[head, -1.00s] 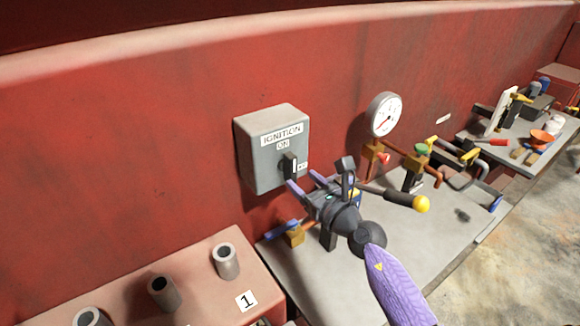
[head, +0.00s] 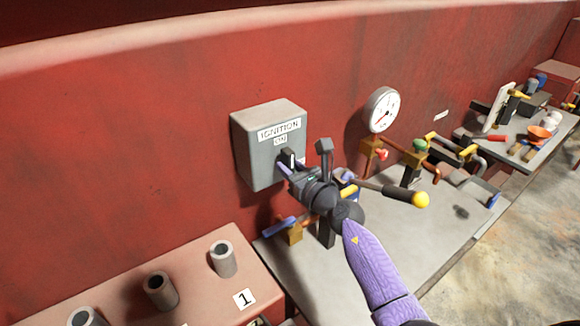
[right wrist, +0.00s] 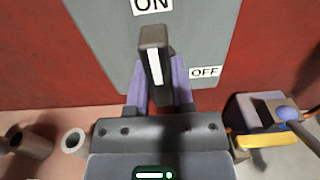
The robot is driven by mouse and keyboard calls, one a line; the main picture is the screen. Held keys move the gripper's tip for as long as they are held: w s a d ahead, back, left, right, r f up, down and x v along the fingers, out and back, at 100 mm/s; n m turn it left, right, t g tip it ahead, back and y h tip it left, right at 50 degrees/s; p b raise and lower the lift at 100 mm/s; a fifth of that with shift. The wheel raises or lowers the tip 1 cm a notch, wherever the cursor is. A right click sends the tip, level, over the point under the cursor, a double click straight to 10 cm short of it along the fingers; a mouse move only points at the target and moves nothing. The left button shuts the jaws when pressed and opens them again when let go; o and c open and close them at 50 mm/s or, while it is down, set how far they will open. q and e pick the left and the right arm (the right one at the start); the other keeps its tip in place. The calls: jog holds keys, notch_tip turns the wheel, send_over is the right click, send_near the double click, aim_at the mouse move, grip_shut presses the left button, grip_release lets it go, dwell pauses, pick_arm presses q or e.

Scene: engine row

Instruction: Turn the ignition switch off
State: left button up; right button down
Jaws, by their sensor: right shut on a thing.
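The ignition switch is a grey box (head: 272,148) on the red wall, labelled IGNITION, with ON above the knob. Its black knob (right wrist: 154,62) has a white stripe and shows in the right wrist view. The stripe points up toward ON, tilted slightly left; the OFF label (right wrist: 205,72) is to the right of the knob. My right gripper (head: 286,166) is at the box, its purple fingers (right wrist: 158,85) on both sides of the knob and shut on it. My left gripper is not in view.
A lever with a yellow ball (head: 420,200), a blue-handled valve (head: 280,227) and pipes stand around the grey bench (head: 380,270). A red ledge with several tubes (head: 222,258) is at lower left.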

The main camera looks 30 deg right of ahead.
jog(key=shift+m, duration=0.3)
jog(key=m+p, duration=0.1)
jog(key=m, duration=0.2)
jog(key=shift+r+p, duration=0.1)
jog(key=shift+p, duration=0.3)
jog(key=m+p, duration=0.1)
jog(key=m, duration=0.3)
jog(key=m+p, duration=0.1)
jog(key=m, duration=0.4)
jog(key=m+p, duration=0.1)
jog(key=m, duration=0.4)
jog(key=shift+m, duration=0.3)
